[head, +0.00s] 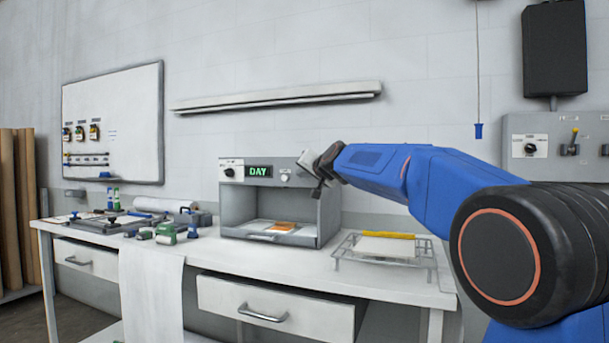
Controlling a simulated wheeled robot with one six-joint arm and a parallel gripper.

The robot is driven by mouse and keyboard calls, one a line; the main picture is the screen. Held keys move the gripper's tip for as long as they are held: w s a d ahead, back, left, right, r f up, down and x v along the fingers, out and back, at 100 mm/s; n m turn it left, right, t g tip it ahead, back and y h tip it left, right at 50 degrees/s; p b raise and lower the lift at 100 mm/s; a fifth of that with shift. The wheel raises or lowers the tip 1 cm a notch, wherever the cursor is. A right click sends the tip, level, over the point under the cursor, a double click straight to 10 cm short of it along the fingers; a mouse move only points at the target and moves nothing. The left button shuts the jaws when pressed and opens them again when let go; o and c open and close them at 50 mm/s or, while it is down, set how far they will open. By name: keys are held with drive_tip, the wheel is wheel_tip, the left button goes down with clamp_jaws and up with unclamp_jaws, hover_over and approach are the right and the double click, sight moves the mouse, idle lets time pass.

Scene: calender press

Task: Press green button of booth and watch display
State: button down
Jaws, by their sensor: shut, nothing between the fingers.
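The booth (328,215) is a grey open-fronted box on the white bench, with a control panel along its top. Its small display (258,171) shows "DAY" in green letters. A dark knob (229,171) is left of the display and a small pale control (285,178) is right of it. I cannot make out a green button; my gripper covers the panel's right end. My gripper (308,166) is shut and empty, in front of that end. I cannot tell whether it touches the panel. An orange piece (283,227) lies inside the booth.
A wire rack (345,252) with a yellow-edged pad stands on the bench (210,246) right of the booth. Several green-and-white rollers and tools (166,233) lie to the left. A wall control box (528,147) is at right.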

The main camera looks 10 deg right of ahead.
drive_tip(key=shift+w+d, duration=0.1)
drive_tip(key=shift+w+d, duration=0.2)
drive_tip(key=shift+w, duration=0.05)
idle(0.3)
drive_tip(key=shift+w+d, duration=0.2)
drive_tip(key=shift+w, duration=0.1)
idle(0.8)
drive_tip(key=shift+s+a, duration=0.1)
drive_tip(key=shift+s, duration=0.05)
drive_tip(key=shift+s+a, duration=0.35)
drive_tip(key=shift+s, duration=0.15)
drive_tip(key=shift+s+a, duration=0.1)
idle(0.3)
drive_tip(key=s+a, duration=0.1)
drive_tip(key=s, duration=0.1)
drive_tip(key=s+a, duration=0.1)
drive_tip(key=s, duration=0.1)
drive_tip(key=shift+a, duration=0.4)
idle(0.6)
